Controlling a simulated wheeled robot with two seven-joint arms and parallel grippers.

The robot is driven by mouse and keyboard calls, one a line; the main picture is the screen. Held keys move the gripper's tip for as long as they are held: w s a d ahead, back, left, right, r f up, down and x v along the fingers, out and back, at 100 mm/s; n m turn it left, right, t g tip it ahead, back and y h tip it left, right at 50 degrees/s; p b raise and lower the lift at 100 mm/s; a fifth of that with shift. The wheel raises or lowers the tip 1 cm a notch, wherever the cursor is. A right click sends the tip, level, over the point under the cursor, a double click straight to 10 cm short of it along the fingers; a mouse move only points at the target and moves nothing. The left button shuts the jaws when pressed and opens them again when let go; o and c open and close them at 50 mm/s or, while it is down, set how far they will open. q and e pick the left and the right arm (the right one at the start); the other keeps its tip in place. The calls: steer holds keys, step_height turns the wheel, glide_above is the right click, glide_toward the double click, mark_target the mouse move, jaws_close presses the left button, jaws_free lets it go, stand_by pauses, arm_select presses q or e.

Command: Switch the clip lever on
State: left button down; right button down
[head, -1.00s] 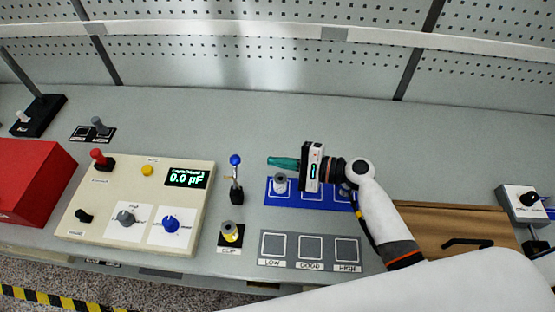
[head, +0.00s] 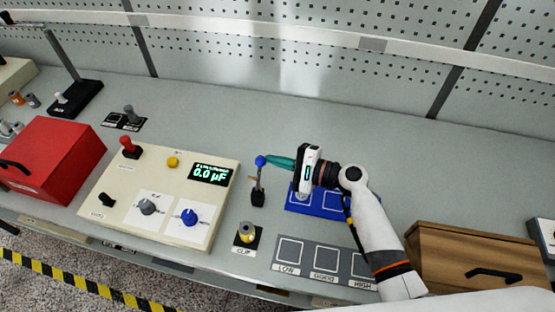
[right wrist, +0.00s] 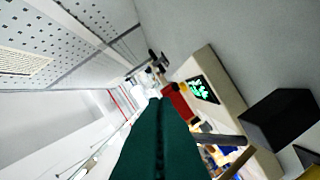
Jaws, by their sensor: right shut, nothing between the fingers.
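A lever with a blue ball knob (head: 260,161) stands nearly upright on a small black base (head: 258,199). It is just behind a black pad labelled CLIP, which carries a yellow and grey spool (head: 246,232). My right gripper (head: 268,161) comes in from the right with its green fingers shut and empty. Its tips are at the right side of the blue knob, touching or very close; I cannot tell which. In the right wrist view the shut fingers (right wrist: 160,140) fill the lower middle. The lever's black base (right wrist: 278,118) and grey rod (right wrist: 222,139) show there, and the knob is hidden. My left gripper is not in view.
A beige meter box (head: 110,205) reading 0.0 µF stands left of the lever. A blue tray (head: 330,209) lies under my right gripper, with a grey LOW/GOOD/HIGH plate (head: 307,270) in front. A wooden drawer box (head: 440,250) and a red box (head: 50,165) flank the bench.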

steer(key=shift+s+r+b, duration=0.1)
steer(key=shift+s+b, duration=0.05)
steer(key=shift+b, duration=0.15)
steer(key=shift+s+r+n, duration=0.1)
steer(key=shift+n, duration=0.3)
steer(key=shift+b, duration=0.35)
steer(key=s+a+r+n+t+y+b, duration=0.1)
steer(key=s+a+n+b, duration=0.2)
steer(key=s+n+b, duration=0.3)
steer(key=shift+s+r+b, duration=0.4)
steer(key=shift+s+b, duration=1.05)
steer(key=shift+s, duration=0.1)
